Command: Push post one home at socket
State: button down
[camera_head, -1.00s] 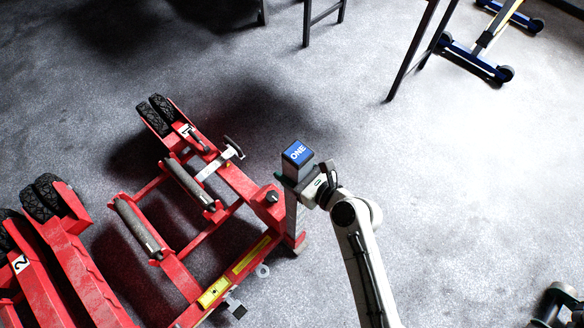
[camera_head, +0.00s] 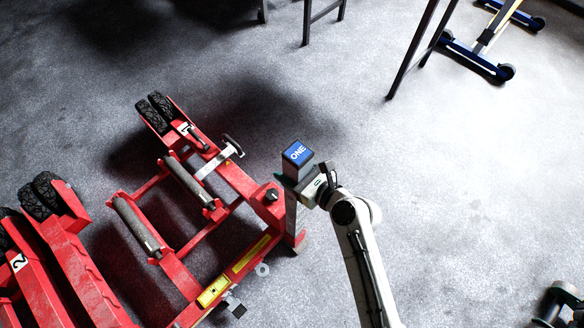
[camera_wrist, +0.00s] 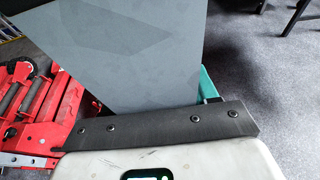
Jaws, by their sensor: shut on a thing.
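Post one (camera_head: 298,160) is a dark grey block with a blue top marked "ONE". In the head view my gripper (camera_head: 292,180) is shut on it, beside the right end of the red trolley jack (camera_head: 268,200). In the wrist view the grey side of post one (camera_wrist: 135,45) fills the middle, with a teal finger pad (camera_wrist: 209,84) at its right edge.
A second red jack marked "2" (camera_head: 60,262) stands at the lower left. Dark stand legs (camera_head: 410,55) and a blue wheeled base (camera_head: 475,60) are at the upper right. A dark object (camera_head: 556,305) lies at the lower right corner.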

jog(key=shift+w+r, duration=0.1)
jog(key=shift+w, duration=0.1)
jog(key=c, duration=0.6)
grip_release()
jog(key=o, duration=0.4)
jog(key=shift+s+f, duration=0.15)
jog(key=shift+f, duration=0.1)
jog(key=shift+s+f, duration=0.2)
jog(key=shift+f, duration=0.25)
jog(key=v, duration=0.7)
jog(key=r+v, duration=0.1)
jog(key=v, duration=0.2)
jog(key=shift+d+b, duration=0.25)
jog(key=shift+b, duration=0.1)
jog(key=s+d+n+g+h, duration=0.2)
jog(key=s+d+n+h, duration=0.2)
jog(key=s+d+n, duration=0.2)
jog(key=s+d+f+n+g+h, duration=0.1)
jog(key=s+d+n+g+h, duration=0.2)
jog(key=s+d+n, duration=0.4)
jog(key=s+d+f+n+g+h, duration=0.1)
jog(key=s+d+n+g+h, duration=0.2)
jog(key=s+d+n, duration=0.4)
jog(key=shift+s+d+n+h, duration=0.1)
jog(key=shift+d+n+h, duration=0.45)
jog(key=shift+n, duration=0.75)
jog(key=shift+s+d+n+h, duration=0.1)
jog(key=shift+d+n+h, duration=0.25)
jog(key=shift+d+n, duration=0.7)
